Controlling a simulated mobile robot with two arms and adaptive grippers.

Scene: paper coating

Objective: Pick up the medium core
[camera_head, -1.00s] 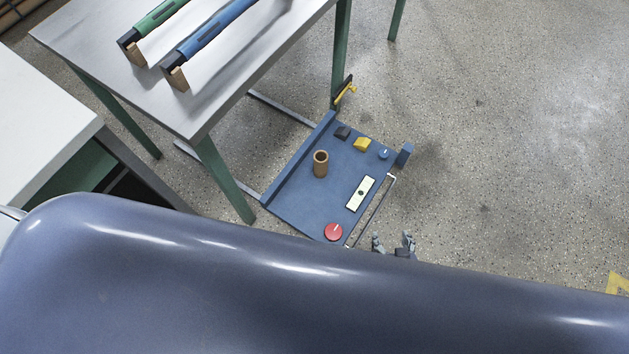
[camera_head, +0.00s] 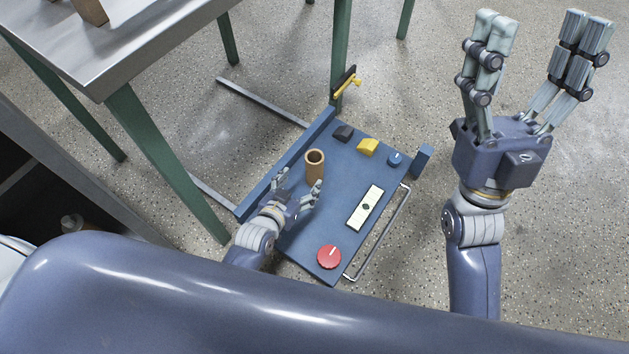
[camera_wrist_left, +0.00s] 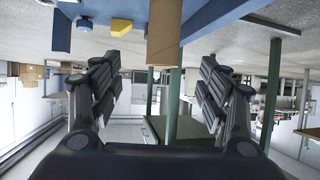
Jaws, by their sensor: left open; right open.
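A brown hollow core (camera_head: 314,167) stands upright on the blue panel (camera_head: 337,190) in the head view. My left gripper (camera_head: 297,188) is open just below and left of the core in that view, with its fingers pointing towards it. In the left wrist view the core (camera_wrist_left: 164,32) hangs from the top of the picture, beyond and between the spread fingers of my left gripper (camera_wrist_left: 160,85). No contact between fingers and core shows. My right gripper (camera_head: 540,70) is open and empty, well to the right of the panel.
The panel carries a red knob (camera_head: 329,257), a pale plate (camera_head: 365,207), a yellow block (camera_head: 367,147), a black block (camera_head: 343,132) and a blue knob (camera_head: 395,159). A metal table (camera_head: 150,50) with green legs stands at the upper left. Speckled floor lies open around the right arm.

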